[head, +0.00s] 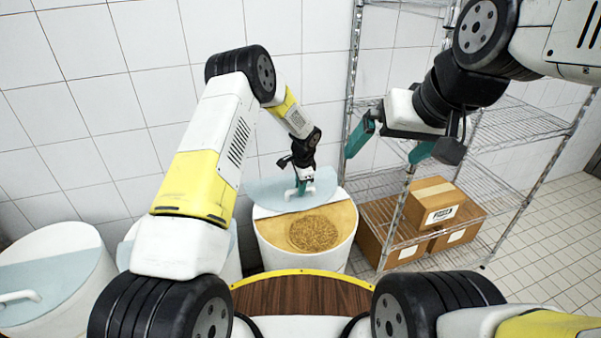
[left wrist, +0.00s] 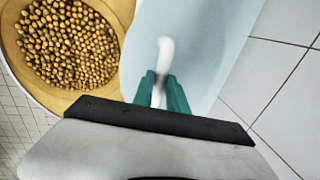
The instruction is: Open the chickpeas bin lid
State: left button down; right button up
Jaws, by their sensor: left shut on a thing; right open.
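The chickpeas bin (head: 277,245) is a round white tub with a tan inside, standing below the wall. Its front part is uncovered, and a heap of chickpeas (head: 313,233) shows in it; they also show in the left wrist view (left wrist: 68,45). The pale blue lid (head: 268,190) is at the back of the bin; I cannot tell its exact tilt. My left gripper (head: 303,184) is shut on the lid's white handle (left wrist: 165,55), with the teal fingers (left wrist: 160,88) on either side. My right gripper (head: 390,146) is open and empty, raised before the wire rack.
Another white bin with a pale blue lid (head: 60,280) stands at the far left, and one more is partly hidden behind my left arm. A wire rack (head: 520,120) with cardboard boxes (head: 432,200) stands at the right. The tiled wall is close behind the bins.

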pick_arm(q)
jog(key=c, duration=1.3)
grip_release()
jog(key=shift+r, duration=0.1)
jog(key=r, duration=0.2)
jog(key=s+r, duration=0.1)
jog(key=r, duration=0.4)
jog(key=shift+s+d+r, duration=0.25)
